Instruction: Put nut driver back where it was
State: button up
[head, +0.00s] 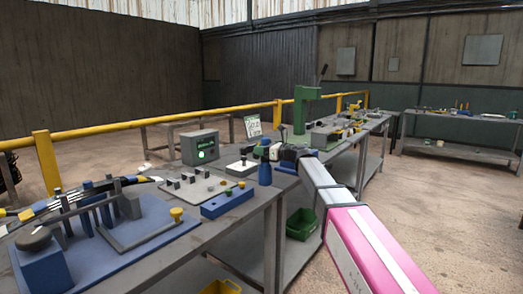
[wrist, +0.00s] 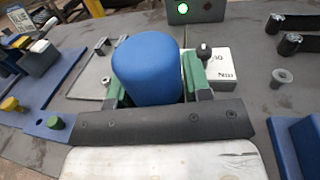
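The nut driver appears to be the blue rounded handle between my gripper's fingers. In the wrist view the blue handle (wrist: 147,68) fills the space between the green finger pads of my gripper (wrist: 155,88), which look closed on its sides. In the head view the blue piece (head: 265,174) hangs below my gripper (head: 265,155), over the right part of the near bench. Its lower end is hidden in the wrist view, and I cannot tell whether it touches the bench. A blue block (head: 230,203) with a yellow knob lies just left of it.
A green press (head: 300,110) stands behind.

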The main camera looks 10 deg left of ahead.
jog(key=shift+o, duration=1.2)
jog(key=v, duration=1.2)
jog(key=s+d+f+n+h, duration=0.3)
jog(key=d+f, duration=0.2)
jog(key=f, duration=0.5)
jog(key=s+d+f+n+g+h, duration=0.1)
jog(key=s+d+f+n+h, duration=0.25)
jog(key=d+f, duration=0.4)
jog(key=s+d+f+n+h, duration=0.2)
jog(key=d+f+n+h, duration=0.15)
jog(key=f, duration=0.85)
jog(key=s+d+f+n+g+h, duration=0.1)
jog(key=s+d+f+n+h, duration=0.2)
jog(key=s+d+f+n, duration=0.2)
jog(key=s+d+f+n+g+h, duration=0.2)
jog(key=s+d+f+n+h, duration=0.2)
jog(key=s+d+f, duration=0.4)
jog(key=d+f+n, duration=0.1)
jog(key=d, duration=0.4)
jog(key=shift+s+n+h, duration=0.3)
jog(key=shift+s, duration=0.1)
